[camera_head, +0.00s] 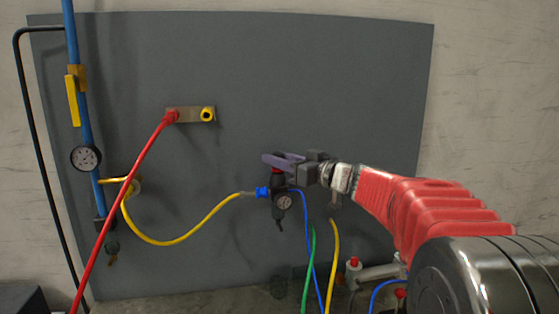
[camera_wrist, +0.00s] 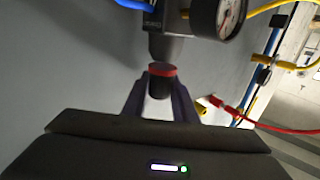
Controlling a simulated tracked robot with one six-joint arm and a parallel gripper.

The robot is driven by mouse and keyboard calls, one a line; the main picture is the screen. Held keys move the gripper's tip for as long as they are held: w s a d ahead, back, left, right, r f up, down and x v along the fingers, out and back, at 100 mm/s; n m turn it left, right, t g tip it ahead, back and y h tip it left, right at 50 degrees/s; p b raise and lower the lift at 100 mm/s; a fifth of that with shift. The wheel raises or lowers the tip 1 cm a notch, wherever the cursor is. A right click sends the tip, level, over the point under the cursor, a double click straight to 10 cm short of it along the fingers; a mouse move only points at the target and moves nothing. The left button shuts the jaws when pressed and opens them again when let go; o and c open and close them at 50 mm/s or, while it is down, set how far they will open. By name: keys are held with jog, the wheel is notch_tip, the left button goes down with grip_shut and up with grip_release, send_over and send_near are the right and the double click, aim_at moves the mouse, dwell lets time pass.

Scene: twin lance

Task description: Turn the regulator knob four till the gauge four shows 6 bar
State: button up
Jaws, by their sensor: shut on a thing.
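My gripper (camera_head: 274,161) reaches in from the right in front of the grey panel. In the wrist view its two purple fingers (camera_wrist: 161,84) stand on either side of the black regulator knob (camera_wrist: 160,87) with a red ring, shut on it. In the head view the fingers hide part of the knob. The small round gauge (camera_head: 285,201) sits just below the knob on the regulator body. It also shows in the wrist view (camera_wrist: 231,14), cut off by the top edge. Its needle and figures are too small or cut off to read.
A larger gauge (camera_head: 86,158) and a yellow lever (camera_head: 73,100) sit on the blue pipe at the left. A yellow hose (camera_head: 180,241) joins the regulator's left side. Blue, green and yellow hoses hang below. A red hose (camera_head: 130,185) crosses at the left.

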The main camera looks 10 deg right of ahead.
jog(key=o, duration=1)
jog(key=shift+o, duration=0.2)
jog(key=shift+s+d, duration=0.1)
jog(key=v, duration=1.3)
jog(key=shift+s, duration=0.3)
